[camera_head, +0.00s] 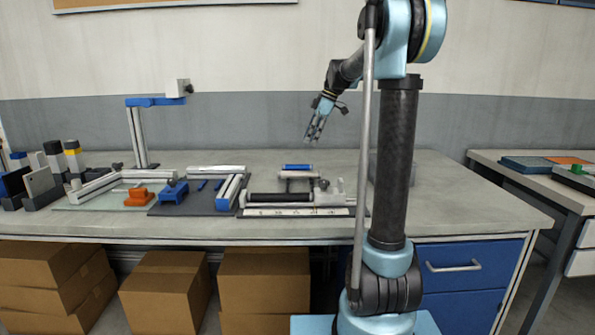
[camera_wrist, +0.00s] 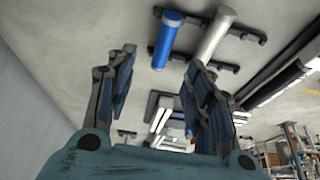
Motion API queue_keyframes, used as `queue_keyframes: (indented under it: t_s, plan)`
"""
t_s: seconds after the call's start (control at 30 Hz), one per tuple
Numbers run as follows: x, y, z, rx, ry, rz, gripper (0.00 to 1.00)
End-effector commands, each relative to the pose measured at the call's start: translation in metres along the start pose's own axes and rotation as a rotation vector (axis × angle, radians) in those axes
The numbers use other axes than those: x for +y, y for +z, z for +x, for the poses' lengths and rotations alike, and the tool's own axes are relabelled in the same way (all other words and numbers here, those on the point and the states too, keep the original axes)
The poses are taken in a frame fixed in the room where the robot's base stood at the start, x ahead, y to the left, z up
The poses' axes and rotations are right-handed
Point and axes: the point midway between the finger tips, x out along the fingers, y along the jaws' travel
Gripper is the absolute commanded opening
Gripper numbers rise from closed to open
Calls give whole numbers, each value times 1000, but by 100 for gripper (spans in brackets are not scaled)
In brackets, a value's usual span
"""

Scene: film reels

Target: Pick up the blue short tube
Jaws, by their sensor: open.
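The blue short tube (camera_head: 298,167) lies crosswise on the middle of the workbench, on low dark supports. In the wrist view the blue tube (camera_wrist: 167,40) is beyond the fingertips, between them and the top edge of the picture. A pale grey tube (camera_wrist: 215,35) lies alongside it on dark supports, and also shows in the head view (camera_head: 297,175). My gripper (camera_head: 313,136) is open and empty, above the bench and a little right of the tube. Its two fingers (camera_wrist: 158,68) are spread apart, with a clear gap between them and the blue tube.
A rack with a black roller (camera_head: 280,198) stands in front of the tubes. A dark mat (camera_head: 195,207) with blue parts, an orange part (camera_head: 138,197) and a tall stand (camera_head: 138,137) are to the left. The bench top right of my arm (camera_head: 455,190) is clear.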

Motion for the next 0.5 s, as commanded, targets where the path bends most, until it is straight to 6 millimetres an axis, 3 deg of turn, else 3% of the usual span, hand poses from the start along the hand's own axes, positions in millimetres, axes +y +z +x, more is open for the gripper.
queue_keyframes:
  t_s: [0.3, 0.5]
  plan:
    - [-1, 0, 54, 0, -1, 0, 48]
    - [0, 0, 69, 0, 0, 1, 48]
